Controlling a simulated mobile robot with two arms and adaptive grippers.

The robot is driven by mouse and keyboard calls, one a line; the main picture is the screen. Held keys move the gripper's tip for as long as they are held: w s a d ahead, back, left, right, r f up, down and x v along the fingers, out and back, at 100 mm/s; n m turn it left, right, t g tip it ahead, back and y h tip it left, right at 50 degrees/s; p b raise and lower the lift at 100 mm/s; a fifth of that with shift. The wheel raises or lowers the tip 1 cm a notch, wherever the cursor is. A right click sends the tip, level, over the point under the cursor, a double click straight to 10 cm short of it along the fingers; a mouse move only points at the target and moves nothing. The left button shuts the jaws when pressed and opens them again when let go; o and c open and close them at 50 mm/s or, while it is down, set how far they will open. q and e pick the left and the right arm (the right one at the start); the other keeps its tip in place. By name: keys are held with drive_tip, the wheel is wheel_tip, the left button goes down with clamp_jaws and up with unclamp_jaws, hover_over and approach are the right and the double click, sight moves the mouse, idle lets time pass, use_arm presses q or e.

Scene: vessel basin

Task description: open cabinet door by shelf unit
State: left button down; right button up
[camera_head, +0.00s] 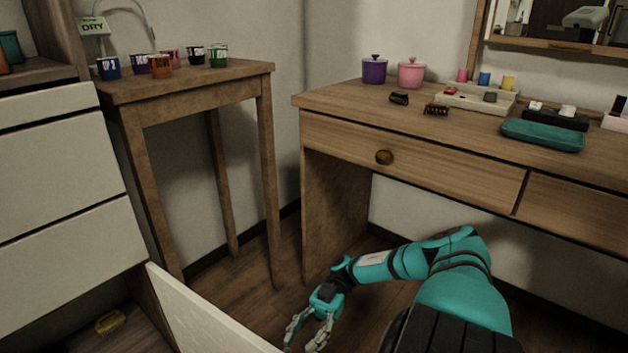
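The cabinet door (205,322) is a white panel at the bottom left of the head view. It stands open, swung out from the white drawer unit (55,165), and its lower part is cut off by the picture edge. The dark, open compartment shows beside it, with a small yellow object (110,322) inside. My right gripper (308,343), on a teal arm, points down to the right of the door's top edge. Its fingers are spread and nothing shows between them. I cannot tell whether it touches the door. My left gripper is not in view.
A narrow wooden table (190,82) with several small paint pots stands behind the door. A wooden desk (430,150) with pots, trays and a teal case is at right, above my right arm. Some bare floor (240,285) shows between table and desk.

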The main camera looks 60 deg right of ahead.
drive_tip(key=d, duration=0.7)
idle(0.5)
